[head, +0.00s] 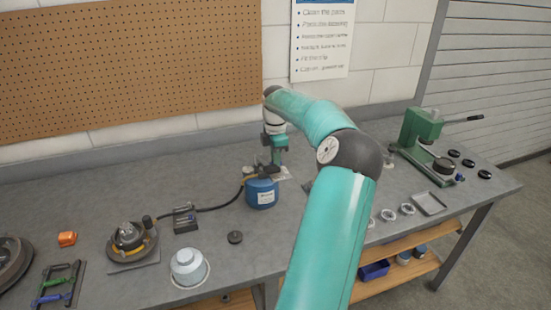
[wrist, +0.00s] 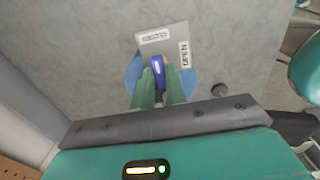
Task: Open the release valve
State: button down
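The release valve has a blue lever (wrist: 157,66) on a grey plate (wrist: 176,33) with a CLOSED label at the top and an OPEN label at the right in the wrist view. The lever's far end points toward the CLOSED label. My gripper's green fingers (wrist: 158,72) lie on either side of the lever, very close to it. I cannot tell whether they press on it. In the head view my gripper (head: 276,163) is over the plate behind the blue canister (head: 262,196), and the lever is hidden there.
A dark hose (head: 222,204) runs left from the canister to a small black block (head: 185,218). A round gauge-like part (head: 130,240), a white pot (head: 188,266) and a black cap (head: 235,237) stand on the bench. A green press (head: 418,130) stands at the right.

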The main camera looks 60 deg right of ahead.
jog(key=shift+m, duration=0.4)
jog(key=m, duration=0.2)
jog(key=shift+r+m, duration=0.1)
jog(key=shift+m, duration=0.3)
jog(key=m, duration=1.4)
dwell(0.4)
jog(key=c, duration=1.4)
grip_release()
jog(key=shift+c, duration=0.2)
